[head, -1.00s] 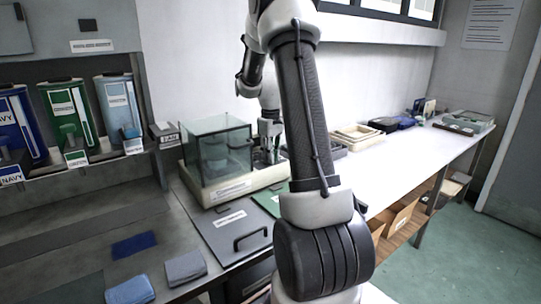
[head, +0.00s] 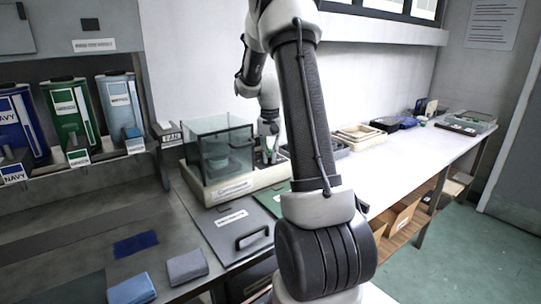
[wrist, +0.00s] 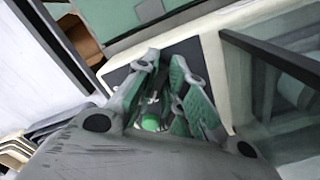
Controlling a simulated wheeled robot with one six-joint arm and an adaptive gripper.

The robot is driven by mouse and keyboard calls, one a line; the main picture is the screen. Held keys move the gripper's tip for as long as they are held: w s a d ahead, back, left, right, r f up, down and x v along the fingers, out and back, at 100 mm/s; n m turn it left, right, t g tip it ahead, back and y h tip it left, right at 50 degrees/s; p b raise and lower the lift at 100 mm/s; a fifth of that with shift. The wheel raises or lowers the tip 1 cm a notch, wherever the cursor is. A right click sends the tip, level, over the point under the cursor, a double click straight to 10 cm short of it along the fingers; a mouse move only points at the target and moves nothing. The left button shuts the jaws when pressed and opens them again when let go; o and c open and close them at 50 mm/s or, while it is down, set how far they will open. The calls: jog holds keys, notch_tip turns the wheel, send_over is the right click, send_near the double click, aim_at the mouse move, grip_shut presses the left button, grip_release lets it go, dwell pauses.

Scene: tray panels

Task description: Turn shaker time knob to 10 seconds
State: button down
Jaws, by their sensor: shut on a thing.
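The shaker (head: 235,187) is a cream base with a clear glass box on its left part, on the counter in the head view. Its base also shows in the wrist view (wrist: 215,75). My gripper (head: 268,150) points down at the right end of the shaker, beside the glass box. In the wrist view my gripper (wrist: 164,66) has its fingers closed in over a dark panel on the base. A small green-topped knob (wrist: 150,123) shows between them and the fingers hide most of it. The dial marks and the set time cannot be read.
The glass box (wrist: 290,90) stands close beside my gripper. A grey lidded panel with a handle (head: 238,235) lies in front of the shaker. Trays (head: 360,135) stand to the right along the wall. The white worktop (head: 400,155) has free room.

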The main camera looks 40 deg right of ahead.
jog(key=m, duration=0.6)
jog(key=shift+w+a+m, duration=0.15)
jog(key=shift+w+m, duration=0.1)
jog(key=shift+m, duration=0.05)
dwell(0.5)
jog(key=c, duration=1.5)
grip_release()
notch_tip(320, 180, up, 12)
jog(key=shift+r, duration=0.1)
